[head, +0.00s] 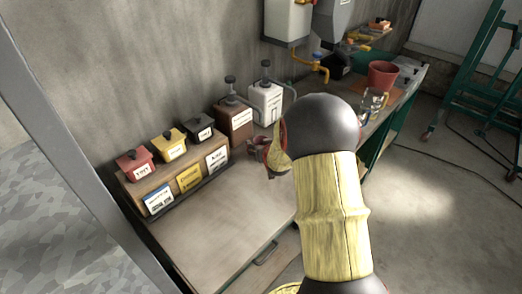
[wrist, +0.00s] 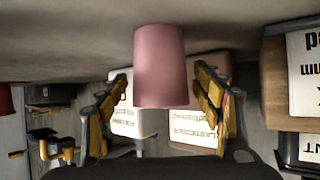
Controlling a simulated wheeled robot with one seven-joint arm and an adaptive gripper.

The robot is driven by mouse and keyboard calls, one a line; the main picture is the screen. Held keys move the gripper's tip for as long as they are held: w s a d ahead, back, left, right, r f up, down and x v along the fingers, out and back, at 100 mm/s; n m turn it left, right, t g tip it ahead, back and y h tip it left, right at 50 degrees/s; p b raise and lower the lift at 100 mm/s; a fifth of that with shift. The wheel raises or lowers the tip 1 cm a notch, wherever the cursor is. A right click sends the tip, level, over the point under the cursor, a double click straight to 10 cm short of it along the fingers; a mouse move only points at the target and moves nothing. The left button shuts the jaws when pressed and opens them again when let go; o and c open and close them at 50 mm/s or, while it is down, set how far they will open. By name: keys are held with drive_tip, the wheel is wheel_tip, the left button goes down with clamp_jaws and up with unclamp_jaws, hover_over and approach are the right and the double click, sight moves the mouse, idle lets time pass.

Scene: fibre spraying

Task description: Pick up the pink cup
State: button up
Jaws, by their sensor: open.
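The pink cup (wrist: 160,65) is in the wrist view, which looks upside down. It stands on the grey bench top (wrist: 60,40) between my two fingers, with a gap showing on each side. My gripper (wrist: 163,85) is open, its yellow-padded fingers spread left and right of the cup, and nothing is held. In the head view my gripper (head: 262,148) is partly hidden behind my yellow arm, and I cannot make out the pink cup there.
Behind the cup are a white container (head: 266,100) and a brown container (head: 234,120). A wooden rack (head: 135,188) of small lidded boxes is at left. A glass mug (head: 372,103) and a red pot (head: 382,75) stand farther right. The front bench top (head: 215,225) is clear.

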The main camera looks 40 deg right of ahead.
sight(260, 142)
drive_tip(key=b+x, duration=0.1)
drive_tip(key=x, duration=0.3)
drive_tip(key=shift+a+f, duration=0.1)
drive_tip(key=shift+w, duration=0.15)
drive_tip(key=shift+c, duration=0.5)
drive_tip(key=c, duration=1.3)
drive_tip(key=shift+r, duration=0.25)
drive_tip(key=shift+c, duration=0.9)
